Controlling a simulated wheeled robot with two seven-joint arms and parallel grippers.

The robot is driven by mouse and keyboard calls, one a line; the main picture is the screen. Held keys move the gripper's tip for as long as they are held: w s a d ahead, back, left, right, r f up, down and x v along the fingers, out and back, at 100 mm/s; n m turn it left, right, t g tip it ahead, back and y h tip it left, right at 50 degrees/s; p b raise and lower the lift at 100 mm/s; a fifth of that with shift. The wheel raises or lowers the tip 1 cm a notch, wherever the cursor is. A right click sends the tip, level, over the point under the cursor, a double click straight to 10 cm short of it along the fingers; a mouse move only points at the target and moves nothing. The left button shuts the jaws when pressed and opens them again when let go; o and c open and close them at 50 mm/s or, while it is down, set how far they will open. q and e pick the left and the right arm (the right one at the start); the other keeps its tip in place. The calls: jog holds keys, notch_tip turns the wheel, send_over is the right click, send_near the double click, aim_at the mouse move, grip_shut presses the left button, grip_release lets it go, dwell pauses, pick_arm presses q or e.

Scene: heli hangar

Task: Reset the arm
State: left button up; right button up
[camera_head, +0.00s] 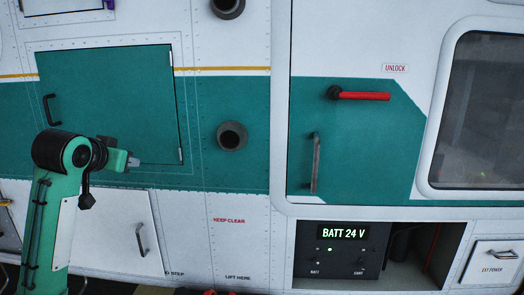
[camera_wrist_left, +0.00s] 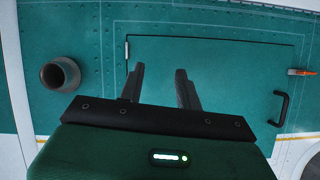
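My left arm comes in from the left in the head view, bent at its elbow. Its left gripper (camera_head: 133,161) is in front of the lower part of a closed teal hatch (camera_head: 110,95). In the left wrist view the two dark fingers of the left gripper (camera_wrist_left: 160,78) stand apart with nothing between them. The teal hatch (camera_wrist_left: 225,70) is behind them there, with its black handle (camera_wrist_left: 282,108) at the right. I cannot tell the exact gap between fingers and hatch. My right gripper is in neither view.
A door with a red lever (camera_head: 362,96) and a grey grab handle (camera_head: 315,163) is at the right. A lit battery panel (camera_head: 335,250) reads BATT 24 V. Round dark pipes (camera_head: 231,136) stick out beside the hatch. A lower white panel (camera_head: 115,232) is closed.

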pick_arm(q)
jog(key=s+d+f+g, duration=0.15)
jog(key=s+f, duration=0.25)
jog(key=f, duration=0.7)
jog(key=s+d+f+g, duration=0.1)
jog(key=s+d+f, duration=0.3)
jog(key=f, duration=0.6)
jog(key=s+d+f+g, duration=0.15)
jog(key=s+f, duration=0.35)
jog(key=f, duration=0.6)
jog(key=s+d+f+g, duration=0.1)
jog(key=s+f+g, duration=0.1)
jog(key=s+f, duration=0.5)
jog(key=s+d+f+g, duration=0.1)
jog(key=s+f, duration=0.2)
jog(key=s, duration=0.9)
jog(key=s+d+f+g, duration=0.2)
jog(key=s+f, duration=0.3)
jog(key=s, duration=0.4)
notch_tip(320, 180, down, 32)
jog(key=s+r+g, duration=0.1)
jog(key=s, duration=0.1)
jog(key=s+a+f, duration=0.2)
jog(key=s+f, duration=0.7)
jog(key=s+a+f+g, duration=0.1)
jog(key=s+f, duration=0.8)
jog(key=f, duration=0.1)
jog(key=shift+s+a+f+g, duration=0.2)
jog(key=shift+a+g, duration=0.1)
jog(key=shift+a, duration=0.1)
